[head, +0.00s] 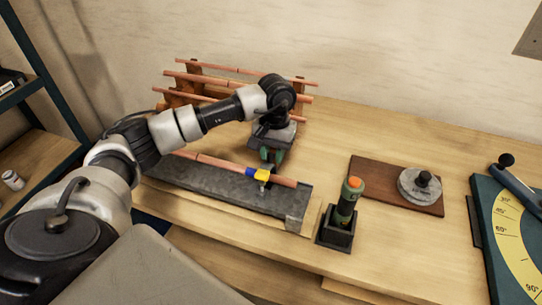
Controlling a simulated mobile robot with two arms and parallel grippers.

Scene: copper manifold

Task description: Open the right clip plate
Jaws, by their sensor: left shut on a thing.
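A copper pipe (205,159) lies along a long grey block (222,189) at the table's front. Near the pipe's right end sits the right clip plate (261,175), a small yellow and blue piece with a grey part below it. My left gripper (271,156) points down at this clip with its green-tipped fingers. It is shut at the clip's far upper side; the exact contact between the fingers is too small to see. My right gripper is not in view.
A rack with several copper pipes (190,76) stands behind my left arm. Right of the block stand an orange-topped tool in a black holder (337,234), a brown board (368,177) with a grey disc (420,186), and a teal angle gauge (489,225). Table between them is clear.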

